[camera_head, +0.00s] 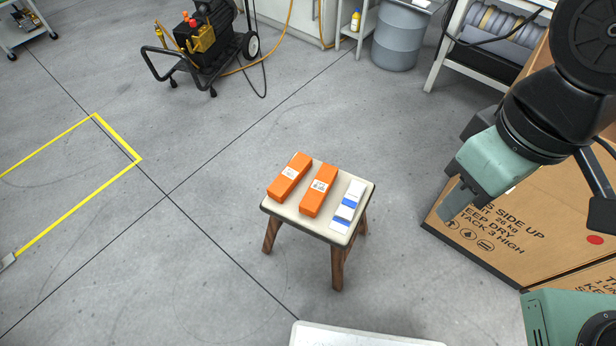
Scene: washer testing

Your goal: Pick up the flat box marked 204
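Two long orange boxes lie side by side on a small stool (270,205), the left one (290,177) and the middle one (319,190). Each carries a white label whose marking is too small to read. A white and blue item (349,200) lies at the stool's right side. I cannot tell which of these is marked 204. My gripper (455,202) is in the air at the right, clear of the stool, pointing down and left. Its fingers overlap in this view, so their opening is hidden. No held object shows.
Large brown cartons (500,225) stand at the right behind my arm. A white surface (360,337) shows at the bottom edge. A black wheeled machine (205,45), a grey drum (399,38) and a shelf (490,45) stand at the back. Floor left of the stool is clear.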

